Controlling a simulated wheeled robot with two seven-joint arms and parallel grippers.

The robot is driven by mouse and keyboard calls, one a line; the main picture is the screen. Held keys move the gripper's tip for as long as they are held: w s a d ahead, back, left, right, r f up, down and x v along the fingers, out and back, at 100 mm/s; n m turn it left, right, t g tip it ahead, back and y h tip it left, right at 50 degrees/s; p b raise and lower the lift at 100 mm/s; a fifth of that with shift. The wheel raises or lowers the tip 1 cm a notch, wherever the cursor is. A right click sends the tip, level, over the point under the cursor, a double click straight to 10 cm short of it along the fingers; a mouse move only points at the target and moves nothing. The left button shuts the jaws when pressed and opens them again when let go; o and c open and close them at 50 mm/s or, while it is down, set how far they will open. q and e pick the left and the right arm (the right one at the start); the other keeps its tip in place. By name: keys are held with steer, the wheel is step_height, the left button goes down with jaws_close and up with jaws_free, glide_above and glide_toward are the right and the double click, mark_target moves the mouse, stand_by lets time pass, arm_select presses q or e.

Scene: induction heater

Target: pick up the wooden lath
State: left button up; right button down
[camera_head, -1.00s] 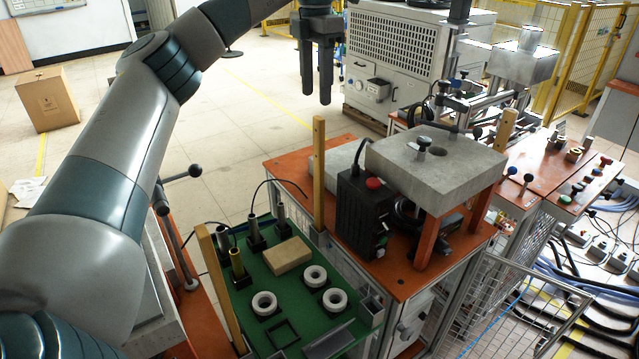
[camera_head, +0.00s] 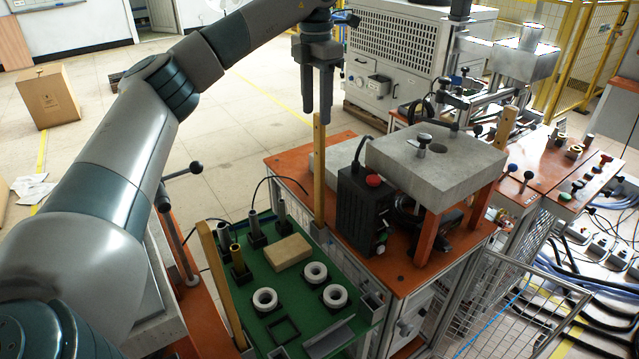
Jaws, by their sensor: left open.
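A tall, thin wooden lath (camera_head: 319,175) stands upright at the back corner of the green tray table, beside the orange bench. My left gripper (camera_head: 317,108) points straight down with its two dark fingers apart. Its fingertips are at the top end of this lath in the picture; I cannot tell whether the lath's end is between the fingers or behind them. A second wooden lath (camera_head: 222,280) stands at the table's left side, leaning slightly. A third short one (camera_head: 506,124) stands farther right. My right gripper is not in view.
The green table (camera_head: 323,329) holds white rings, a tan block (camera_head: 287,253) and dark cylinders. A black box with a red button (camera_head: 366,215) and a grey slab (camera_head: 435,153) on orange legs stand close right of the lath. Open floor lies behind.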

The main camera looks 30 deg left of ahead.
mark_target(316, 131)
arm_select(q)
step_height(316, 131, down, 3)
steer(key=shift+f+p, duration=0.1)
steer(key=shift+p, duration=0.35)
step_height(316, 131, down, 2)
steer(key=shift+f+p, duration=0.15)
steer(key=shift+p, duration=0.2)
steer(key=shift+f, duration=0.6)
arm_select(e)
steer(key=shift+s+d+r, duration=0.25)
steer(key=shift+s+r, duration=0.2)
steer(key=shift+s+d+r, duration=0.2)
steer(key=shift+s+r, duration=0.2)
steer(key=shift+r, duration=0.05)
